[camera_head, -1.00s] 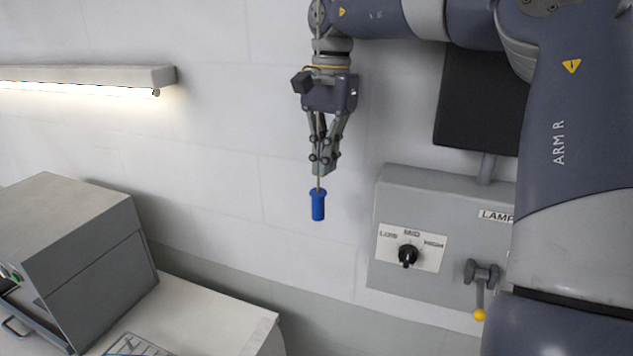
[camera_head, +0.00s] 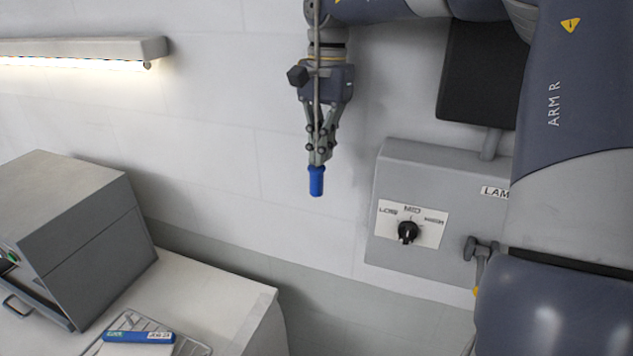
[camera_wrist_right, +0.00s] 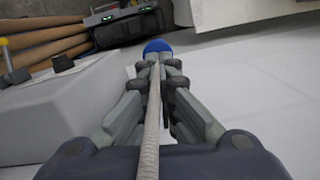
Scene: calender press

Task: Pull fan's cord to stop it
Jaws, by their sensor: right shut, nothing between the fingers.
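The fan's pull cord (camera_head: 317,75) hangs down in front of my right gripper and ends in a blue handle (camera_head: 316,181). My right gripper (camera_head: 318,161) points downward, its fingers shut with nothing between them. Its tips are just above the handle's top. In the right wrist view the cord (camera_wrist_right: 150,130) runs along the near side of the fingers, and the blue handle (camera_wrist_right: 157,46) shows beyond the fingertips (camera_wrist_right: 156,62). The fan itself is out of view. My left gripper is not in view.
A grey control box (camera_head: 435,165) with a black selector knob (camera_head: 407,232) is right of the handle. A dark panel (camera_head: 480,75) stands above it. A grey machine (camera_head: 75,230) and a rack holding a blue-and-white item (camera_head: 138,337) are at lower left. A lit lamp (camera_head: 80,50) is upper left.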

